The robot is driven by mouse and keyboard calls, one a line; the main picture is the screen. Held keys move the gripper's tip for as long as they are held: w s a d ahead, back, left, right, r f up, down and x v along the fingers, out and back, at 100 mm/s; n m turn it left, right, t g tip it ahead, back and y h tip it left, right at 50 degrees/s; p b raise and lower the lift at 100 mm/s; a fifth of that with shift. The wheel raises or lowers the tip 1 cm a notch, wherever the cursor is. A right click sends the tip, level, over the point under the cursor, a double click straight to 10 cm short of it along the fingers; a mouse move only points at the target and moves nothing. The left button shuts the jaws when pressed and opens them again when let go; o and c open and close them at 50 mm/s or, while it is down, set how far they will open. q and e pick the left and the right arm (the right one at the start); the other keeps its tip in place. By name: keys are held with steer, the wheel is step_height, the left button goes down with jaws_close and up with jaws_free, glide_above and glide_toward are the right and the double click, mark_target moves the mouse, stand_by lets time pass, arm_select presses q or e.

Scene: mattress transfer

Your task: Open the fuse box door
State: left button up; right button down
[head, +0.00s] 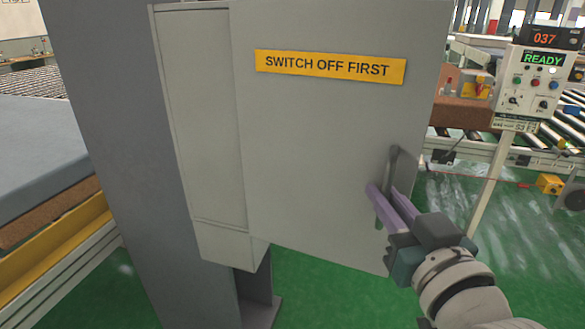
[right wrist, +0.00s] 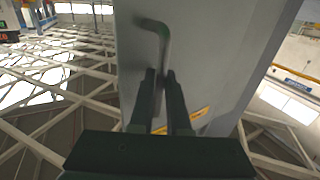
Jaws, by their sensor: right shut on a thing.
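The grey fuse box (head: 205,130) is at a dark grey column in the head view. Its door (head: 310,150) is a flat grey panel with a yellow "SWITCH OFF FIRST" label (head: 330,67). I cannot tell how far the door stands from the box. A dark bar handle (head: 394,160) is at the door's right side; it also shows in the right wrist view (right wrist: 163,40). My right gripper (head: 381,200) is shut on the handle, with a finger on each side of its lower part. The box's inside is hidden. My left gripper is out of view.
The column (head: 105,130) stands left of the box. A bed with a grey mattress (head: 35,145) is further left. A control post (head: 535,85) reading "READY" and roller conveyors stand behind at the right. Green floor (head: 320,300) is clear below the door.

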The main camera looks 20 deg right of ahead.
steer(key=c, duration=0.9)
jaws_free()
steer(key=shift+w+a, duration=0.15)
steer(key=shift+a, duration=0.1)
steer(key=b+v, duration=0.1)
steer(key=v, duration=0.9)
steer(key=shift+d+b, duration=0.1)
steer(key=shift+b, duration=0.25)
